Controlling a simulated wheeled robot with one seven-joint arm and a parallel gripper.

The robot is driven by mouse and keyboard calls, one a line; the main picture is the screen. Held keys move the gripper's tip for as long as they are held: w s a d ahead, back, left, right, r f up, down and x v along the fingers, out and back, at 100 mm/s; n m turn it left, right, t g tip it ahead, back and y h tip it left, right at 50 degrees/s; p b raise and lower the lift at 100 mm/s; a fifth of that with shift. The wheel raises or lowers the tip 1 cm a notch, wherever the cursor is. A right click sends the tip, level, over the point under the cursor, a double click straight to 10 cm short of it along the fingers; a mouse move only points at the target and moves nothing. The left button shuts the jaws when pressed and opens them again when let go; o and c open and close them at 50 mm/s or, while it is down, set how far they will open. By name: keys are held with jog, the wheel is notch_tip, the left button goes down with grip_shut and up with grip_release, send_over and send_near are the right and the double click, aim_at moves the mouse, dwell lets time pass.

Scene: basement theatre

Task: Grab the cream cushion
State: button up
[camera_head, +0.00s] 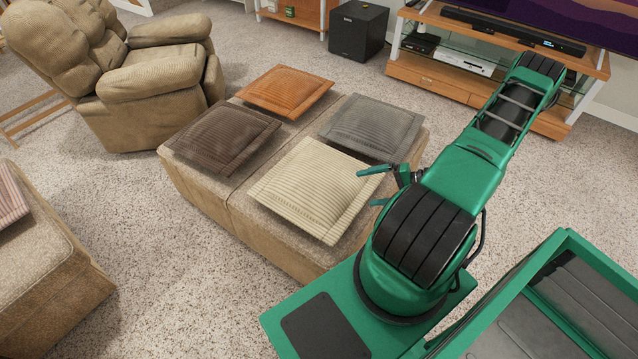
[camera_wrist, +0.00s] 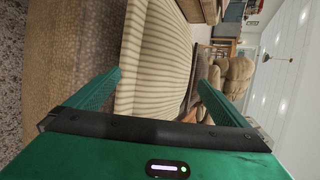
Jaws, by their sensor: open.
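The cream cushion (camera_head: 315,186) is square with ribbed stripes. It lies flat on the tan ottoman (camera_head: 212,200), at the corner nearest me. My gripper (camera_head: 372,186) is open at the cushion's right edge, with one green finger reaching to or over that edge and the other lower, beside the ottoman. In the wrist view, which is turned sideways, the cream cushion (camera_wrist: 155,60) shows between the two open fingers of my gripper (camera_wrist: 158,90). I cannot tell whether a finger touches it.
A brown cushion (camera_head: 225,137), an orange cushion (camera_head: 285,91) and a grey cushion (camera_head: 372,127) share the ottoman. A tan recliner (camera_head: 150,80) stands behind left, another seat (camera_head: 45,250) at left. The TV stand (camera_head: 480,75) is at the back right. Carpet between is clear.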

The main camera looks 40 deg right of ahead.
aim_at(341, 193)
jog(key=w+a+f, duration=0.2)
jog(key=w, duration=0.1)
jog(key=w+a+f+m+t, duration=0.1)
jog(key=w+a+f, duration=0.1)
jog(key=w+f, duration=0.1)
jog(key=w+a+f+t, duration=0.1)
jog(key=w+a+f, duration=0.1)
jog(key=shift+w+a+f+m+h, duration=0.25)
jog(key=shift+w+f+m+h, duration=0.05)
jog(key=shift+w, duration=0.1)
jog(key=shift+f, duration=0.1)
jog(key=c, duration=1.2)
